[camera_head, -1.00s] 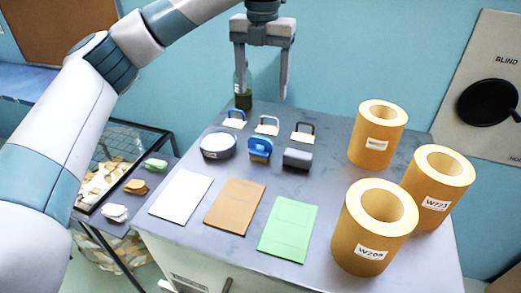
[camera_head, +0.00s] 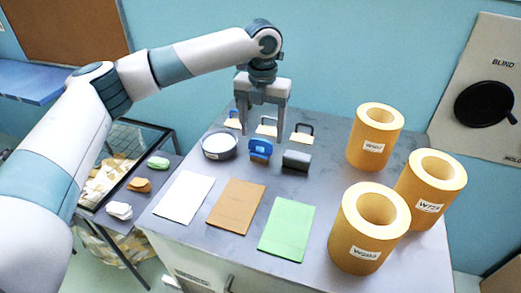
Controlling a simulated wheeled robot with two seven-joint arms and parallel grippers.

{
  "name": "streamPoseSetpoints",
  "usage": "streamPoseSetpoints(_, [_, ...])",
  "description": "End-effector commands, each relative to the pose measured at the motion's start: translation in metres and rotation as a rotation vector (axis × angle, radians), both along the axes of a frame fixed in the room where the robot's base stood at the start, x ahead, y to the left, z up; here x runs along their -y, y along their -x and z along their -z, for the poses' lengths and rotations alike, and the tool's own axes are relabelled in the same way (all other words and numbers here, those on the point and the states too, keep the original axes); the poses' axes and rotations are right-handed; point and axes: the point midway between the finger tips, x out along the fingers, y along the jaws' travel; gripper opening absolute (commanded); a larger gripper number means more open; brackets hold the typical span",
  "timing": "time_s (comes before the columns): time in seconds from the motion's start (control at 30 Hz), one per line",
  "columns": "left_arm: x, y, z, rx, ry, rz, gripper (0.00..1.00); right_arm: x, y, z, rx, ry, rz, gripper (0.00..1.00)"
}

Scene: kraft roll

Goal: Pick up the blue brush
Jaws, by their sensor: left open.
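The blue brush (camera_head: 260,150) stands upright on the grey table top, in the middle of the row behind the coloured sheets. It has a blue handle and a brownish lower part. My left gripper (camera_head: 262,131) points down with its two fingers spread, and nothing is held between them. In the picture its fingertips are just above and behind the brush; whether they touch anything is unclear. My right gripper is out of view.
A round grey tin (camera_head: 219,146) and a dark block (camera_head: 297,160) flank the brush. Small handled pieces (camera_head: 302,134) stand behind. Several kraft rolls (camera_head: 376,136) stand at the right. White, brown and green sheets (camera_head: 287,229) lie in front.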

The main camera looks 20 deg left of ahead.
Motion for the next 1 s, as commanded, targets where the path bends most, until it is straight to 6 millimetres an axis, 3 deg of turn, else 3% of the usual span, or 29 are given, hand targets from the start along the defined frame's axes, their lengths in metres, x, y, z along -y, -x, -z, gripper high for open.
streamPoseSetpoints(0.37, [-0.001, 0.0, 0.004, -0.001, -0.001, 0.0, 0.67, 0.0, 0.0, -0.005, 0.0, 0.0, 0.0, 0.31])
streamPoseSetpoints(0.7, [-0.004, 0.001, 0.043, -0.003, -0.002, 0.0, 0.67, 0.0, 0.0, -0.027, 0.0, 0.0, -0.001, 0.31])
streamPoseSetpoints(1.0, [-0.004, 0.001, 0.052, 0.0, -0.001, 0.001, 0.67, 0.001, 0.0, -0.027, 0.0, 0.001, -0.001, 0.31])
